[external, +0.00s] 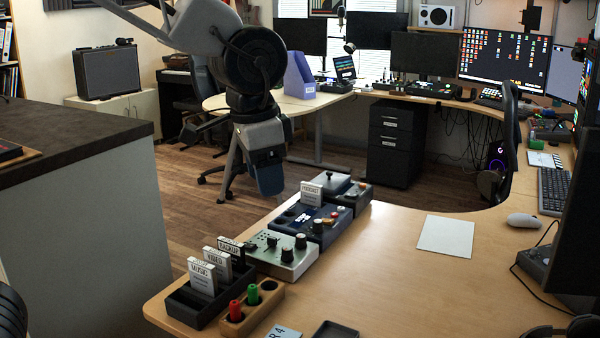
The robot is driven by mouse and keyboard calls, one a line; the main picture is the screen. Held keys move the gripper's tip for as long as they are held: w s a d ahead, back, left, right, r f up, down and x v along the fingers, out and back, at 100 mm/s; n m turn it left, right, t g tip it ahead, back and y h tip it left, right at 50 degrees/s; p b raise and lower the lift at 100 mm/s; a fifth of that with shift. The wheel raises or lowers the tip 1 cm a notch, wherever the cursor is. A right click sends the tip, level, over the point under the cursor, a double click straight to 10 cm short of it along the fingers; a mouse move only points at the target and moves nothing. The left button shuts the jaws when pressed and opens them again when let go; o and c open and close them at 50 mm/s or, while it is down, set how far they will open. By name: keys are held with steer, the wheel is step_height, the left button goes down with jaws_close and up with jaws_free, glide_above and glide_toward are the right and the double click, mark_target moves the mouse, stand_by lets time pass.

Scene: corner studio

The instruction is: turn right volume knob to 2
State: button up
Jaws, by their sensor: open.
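The knob markings are too small to read, and I cannot tell which one is the right volume knob. My gripper (269,182) is open, pointing down, in the air above and behind the boxes, touching none of them.
A black rack (183,305) holds upright cards marked MUSIC, VIDEO and BACKUP. A wooden holder (262,308) with red and green pegs stands in front. A white sheet (446,235) lies on the desk (400,290), whose middle is mostly clear. A monitor edge stands at right.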

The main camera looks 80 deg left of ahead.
steer(key=w+a+f, duration=0.8)
steer(key=w+a, duration=0.1)
steer(key=a, duration=0.3)
steer(key=n+g, duration=0.1)
steer(key=g, duration=0.1)
glide_above(300, 236)
step_height(300, 236, down, 13)
steer(key=shift+w+f, duration=0.1)
steer(key=shift+f, duration=3.85)
steer(key=c, duration=0.9)
steer(key=shift+c, duration=0.2)
